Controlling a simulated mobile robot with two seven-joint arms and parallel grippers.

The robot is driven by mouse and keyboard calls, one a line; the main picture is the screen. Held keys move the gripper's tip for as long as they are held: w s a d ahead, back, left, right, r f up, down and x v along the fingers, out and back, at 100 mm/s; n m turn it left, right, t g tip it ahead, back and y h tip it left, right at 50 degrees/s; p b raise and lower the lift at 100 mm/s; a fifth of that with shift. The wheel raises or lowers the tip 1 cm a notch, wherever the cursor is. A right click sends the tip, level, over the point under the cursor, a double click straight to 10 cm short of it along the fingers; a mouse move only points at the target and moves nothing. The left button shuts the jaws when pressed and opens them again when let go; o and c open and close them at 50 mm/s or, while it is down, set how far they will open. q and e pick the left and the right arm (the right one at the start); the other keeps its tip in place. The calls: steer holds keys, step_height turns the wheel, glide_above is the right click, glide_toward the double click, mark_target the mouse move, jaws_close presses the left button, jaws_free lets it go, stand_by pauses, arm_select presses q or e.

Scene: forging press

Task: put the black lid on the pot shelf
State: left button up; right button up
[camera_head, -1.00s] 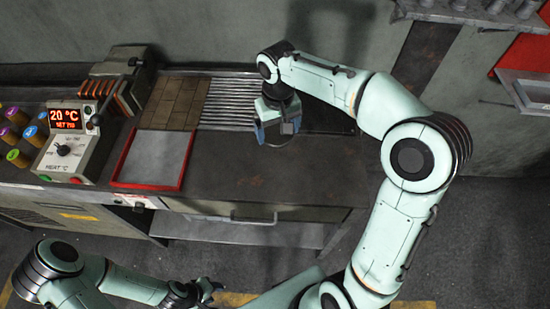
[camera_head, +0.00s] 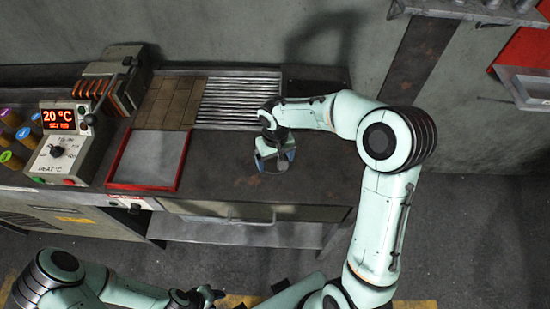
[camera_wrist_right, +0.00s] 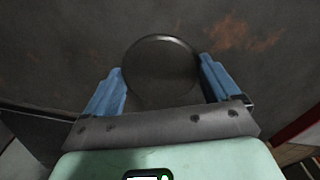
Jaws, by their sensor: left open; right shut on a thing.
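The black lid (camera_wrist_right: 162,66) is a round dark disc between the blue fingers of my right gripper in the right wrist view. My right gripper (camera_head: 274,160) is shut on it, above the dark bench top, to the right of the red-framed plate. In the head view the lid (camera_head: 272,166) shows only as a small dark patch between the fingers. My left gripper (camera_head: 207,295) is open and empty at the bottom of the head view, in front of the bench. Which surface is the pot shelf I cannot tell; a low shelf (camera_head: 240,232) lies under the bench.
A red-framed plate (camera_head: 120,163), brown tiles (camera_head: 168,102) and a ribbed metal rack (camera_head: 238,102) lie on the bench. A heat control box (camera_head: 65,150) stands at left. A wall shelf (camera_head: 455,8) is at top right. The bench's right part is clear.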

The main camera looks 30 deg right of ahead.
steer(key=shift+f, duration=0.1)
steer(key=o, duration=0.8)
